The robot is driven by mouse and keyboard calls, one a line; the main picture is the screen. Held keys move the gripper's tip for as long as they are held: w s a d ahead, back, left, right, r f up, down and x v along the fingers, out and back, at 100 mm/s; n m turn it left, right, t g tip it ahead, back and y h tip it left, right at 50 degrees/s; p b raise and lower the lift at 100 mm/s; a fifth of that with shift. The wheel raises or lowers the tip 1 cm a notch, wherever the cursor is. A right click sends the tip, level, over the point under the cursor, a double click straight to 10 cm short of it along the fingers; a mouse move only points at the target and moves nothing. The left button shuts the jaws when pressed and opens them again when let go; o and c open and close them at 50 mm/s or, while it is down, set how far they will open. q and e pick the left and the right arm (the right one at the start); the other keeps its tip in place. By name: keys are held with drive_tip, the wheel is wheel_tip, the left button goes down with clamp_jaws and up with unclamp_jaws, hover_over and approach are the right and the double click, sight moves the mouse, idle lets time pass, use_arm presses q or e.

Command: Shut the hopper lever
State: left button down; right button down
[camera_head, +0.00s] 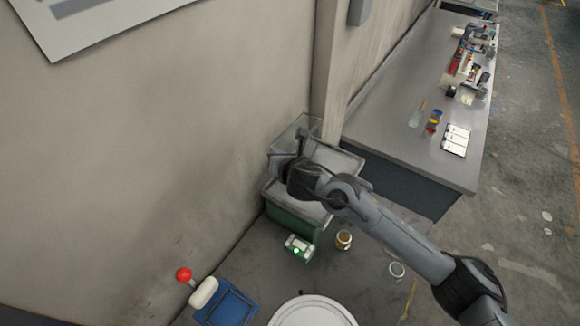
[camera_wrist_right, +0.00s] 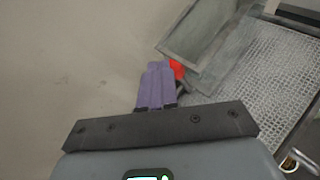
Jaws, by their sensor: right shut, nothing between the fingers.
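The hopper is a grey, open-topped bin with a green lower body (camera_head: 290,222), standing against the wall in the head view. My right arm reaches over it, and its wrist hides part of the top. In the right wrist view, the purple fingers of my right gripper (camera_wrist_right: 157,72) are shut and empty. A red knob (camera_wrist_right: 178,69), apparently the lever's end, shows right beside the fingertips, partly hidden by them. I cannot tell whether they touch. Grey hopper panels (camera_wrist_right: 196,35) rise just beyond. My left gripper is not in view.
A small green-and-white device (camera_head: 299,247) with a lit green light, a jar (camera_head: 344,239) and a ring (camera_head: 396,269) are near the hopper. A red ball (camera_head: 184,274), blue tray (camera_head: 225,305) and white round lid (camera_head: 312,311) are nearer. A grey bench (camera_head: 400,145) stands behind.

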drive_tip(key=shift+r+p, duration=0.3)
drive_tip(key=shift+r, duration=0.25)
